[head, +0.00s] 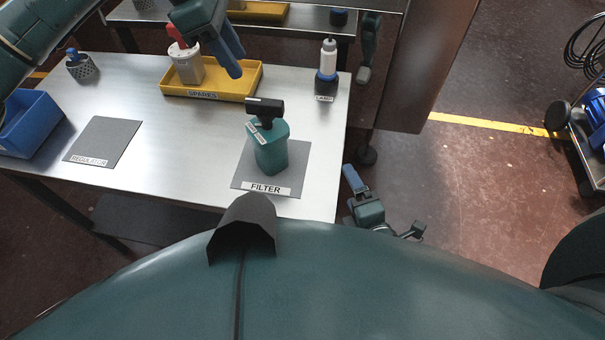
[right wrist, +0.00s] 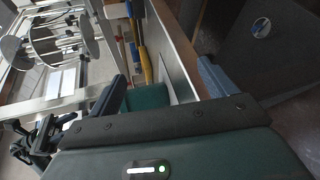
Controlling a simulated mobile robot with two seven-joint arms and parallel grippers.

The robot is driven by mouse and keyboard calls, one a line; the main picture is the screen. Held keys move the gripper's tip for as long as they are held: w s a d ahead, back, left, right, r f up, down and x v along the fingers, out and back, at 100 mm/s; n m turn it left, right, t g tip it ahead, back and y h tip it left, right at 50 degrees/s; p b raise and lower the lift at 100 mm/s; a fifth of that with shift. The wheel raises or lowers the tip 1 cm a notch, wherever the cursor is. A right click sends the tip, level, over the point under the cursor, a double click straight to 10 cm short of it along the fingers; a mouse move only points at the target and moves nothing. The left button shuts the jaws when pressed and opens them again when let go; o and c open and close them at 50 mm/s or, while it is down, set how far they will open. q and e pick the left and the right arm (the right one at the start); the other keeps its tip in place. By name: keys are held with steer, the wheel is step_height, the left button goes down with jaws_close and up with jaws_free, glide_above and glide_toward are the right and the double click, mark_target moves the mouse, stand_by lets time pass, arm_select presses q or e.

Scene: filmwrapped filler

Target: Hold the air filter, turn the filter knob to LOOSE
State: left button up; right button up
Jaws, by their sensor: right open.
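The air filter (head: 271,147) is a teal canister standing upright on the grey mat (head: 299,160) labelled FILTER. Its black T-shaped knob (head: 265,106) is on top, with a small white label below it. The knob's setting is too small to read. My left gripper (head: 233,62) is above the yellow tray, behind and left of the filter, touching neither filter nor knob. Its finger gap is not clear. My right gripper (head: 357,190) is off the table's right edge, right of the filter and apart from it. It also shows in the right wrist view (right wrist: 162,86), open.
The yellow SPARES tray (head: 252,82) holds a white canister with a red top (head: 188,67). A white and blue bottle (head: 327,63) stands at the back right. A blue bin (head: 30,125) and an empty REGULATOR mat (head: 104,140) are at left. Bare tabletop (head: 190,150) lies between the mats.

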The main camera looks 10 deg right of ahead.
mark_target(266, 135)
steer(key=a+r+n+y, duration=0.1)
steer(key=n, duration=0.2)
steer(key=w+a+r+n+t+y, duration=0.1)
steer(key=a+n, duration=0.1)
steer(key=n, duration=0.2)
steer(key=w+a+r+n+y, duration=0.1)
steer(key=a+n, duration=0.1)
steer(key=n, duration=0.1)
steer(key=shift+a+r+t, duration=0.1)
steer(key=shift+r+t, duration=0.2)
steer(key=a+n+y, duration=0.1)
steer(key=n, duration=0.1)
steer(key=a+n+y, duration=0.1)
steer(key=n, duration=0.2)
steer(key=a+r+n+y, duration=0.1)
steer(key=n, duration=0.2)
steer(key=shift+w+a, duration=0.15)
steer(key=shift+a, duration=0.2)
steer(key=shift+a+n+y, duration=0.3)
steer(key=shift+a+n, duration=0.2)
steer(key=shift+n, duration=0.7)
steer(key=shift+w+a+r, duration=0.1)
steer(key=shift+w+a, duration=0.1)
steer(key=x, duration=1.2)
steer(key=shift+w+a+f, duration=0.25)
steer(key=shift+w, duration=0.05)
steer(key=c, duration=1.5)
steer(key=o, duration=0.8)
steer(key=c, duration=0.5)
